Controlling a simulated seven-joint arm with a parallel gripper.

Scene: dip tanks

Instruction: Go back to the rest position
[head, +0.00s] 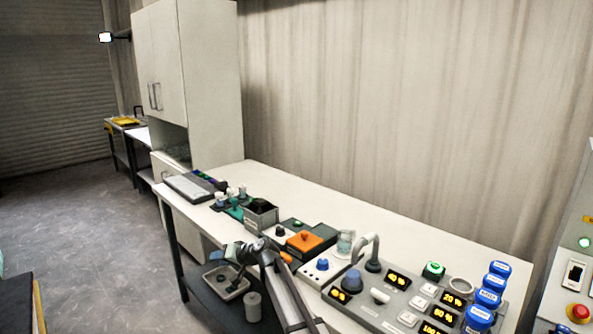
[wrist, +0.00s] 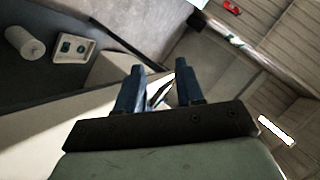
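My gripper (head: 236,251) is held at the front edge of the white bench (head: 400,222), above the lower shelf. In the wrist view its two blue fingers (wrist: 160,68) stand apart. No held object is clear between them; a thin dark and pale shape there looks like background. My arm comes in from the bottom of the head view and hides part of the bench front.
The bench holds a keyboard-like unit (head: 190,187), a grey open tank (head: 261,216), an orange block (head: 304,240), a beaker (head: 346,243), a control panel (head: 375,312) and several blue-lidded jars (head: 488,298). A tray (wrist: 75,48) and pale cylinder (wrist: 25,43) sit on the lower shelf.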

